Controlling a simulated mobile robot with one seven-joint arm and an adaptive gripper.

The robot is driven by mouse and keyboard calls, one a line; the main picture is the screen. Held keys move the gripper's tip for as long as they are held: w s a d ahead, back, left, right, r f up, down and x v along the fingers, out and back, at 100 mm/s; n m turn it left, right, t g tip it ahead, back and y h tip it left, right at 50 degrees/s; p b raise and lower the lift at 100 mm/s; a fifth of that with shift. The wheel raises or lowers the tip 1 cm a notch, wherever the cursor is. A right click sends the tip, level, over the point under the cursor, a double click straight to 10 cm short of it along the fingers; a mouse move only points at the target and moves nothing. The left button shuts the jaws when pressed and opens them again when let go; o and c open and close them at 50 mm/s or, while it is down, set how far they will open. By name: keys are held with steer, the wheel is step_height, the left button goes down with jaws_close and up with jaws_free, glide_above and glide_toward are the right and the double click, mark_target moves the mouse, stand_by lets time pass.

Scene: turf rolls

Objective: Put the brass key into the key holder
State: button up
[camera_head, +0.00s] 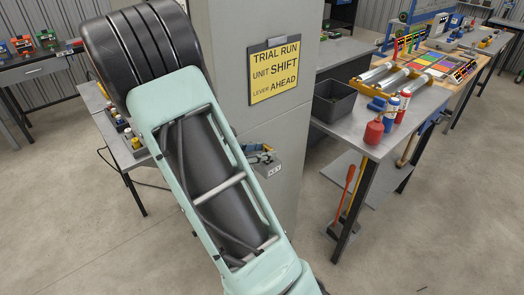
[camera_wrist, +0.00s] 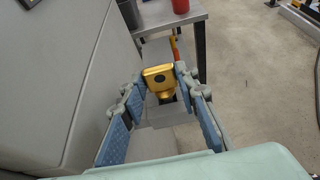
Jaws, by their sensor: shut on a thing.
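The brass key (camera_wrist: 158,77) is yellow-gold with a dark hole in its head. In the wrist view it sits between the fingertips of my gripper (camera_wrist: 160,85), which is shut on it. The grey key holder (camera_wrist: 176,115) lies directly below and behind the key, close to the column's side. The key's lower end overlaps a dark opening there, and I cannot tell whether it is inside or just above. In the head view the holder (camera_head: 274,171), labelled KEY, is fixed to the column's front, with my fingertips (camera_head: 262,155) over it, partly hidden by my arm.
A grey column (camera_head: 245,50) with a yellow sign (camera_head: 275,72) stands beside my arm. At the right is a workbench (camera_head: 385,120) with a dark bin (camera_head: 333,101) and a red container (camera_head: 374,131). The floor in front is clear.

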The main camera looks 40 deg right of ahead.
steer(key=shift+f+b, duration=0.5)
steer(key=shift+f, duration=0.15)
steer(key=o, duration=1.3)
steer(key=shift+a, duration=0.1)
steer(key=v, duration=1.2)
